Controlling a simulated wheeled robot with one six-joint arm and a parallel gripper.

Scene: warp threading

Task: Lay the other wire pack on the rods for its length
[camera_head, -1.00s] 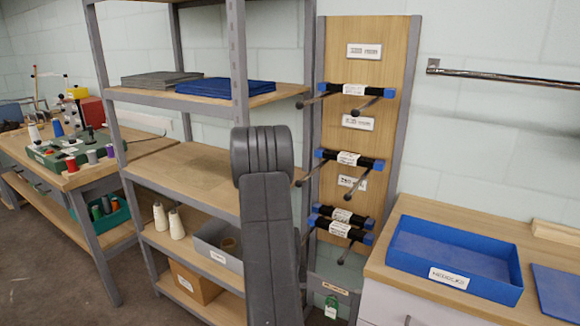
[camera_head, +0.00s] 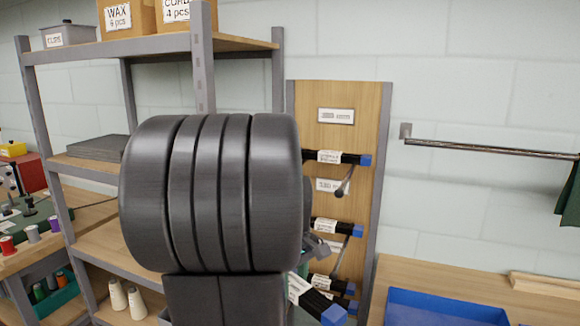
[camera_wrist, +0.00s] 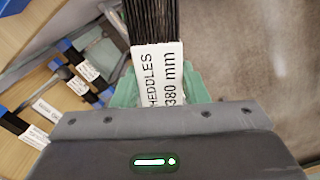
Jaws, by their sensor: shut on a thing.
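My gripper (camera_wrist: 160,92) is shut on a wire pack (camera_wrist: 154,20), a bundle of thin black wires with a white label reading HEDDLES 380 mm. In the head view the held pack (camera_head: 318,301) shows low in front of the rack, tilted, with a blue end; my arm hides most of my gripper there. The wooden rack board (camera_head: 356,118) carries metal rods (camera_head: 345,180) at several heights. Packs lie on the upper rods (camera_head: 348,158) and middle rods (camera_head: 345,228), and on the lower ones (camera_head: 340,284). The held pack looks apart from the rods.
My arm blocks the middle of the head view. A shelf unit (camera_head: 203,60) stands left of the rack. At the right are a wooden bench (camera_head: 450,278) with a blue tray (camera_head: 440,308) and a wall rail (camera_head: 480,147). The wrist view shows rack packs (camera_wrist: 88,70) at left.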

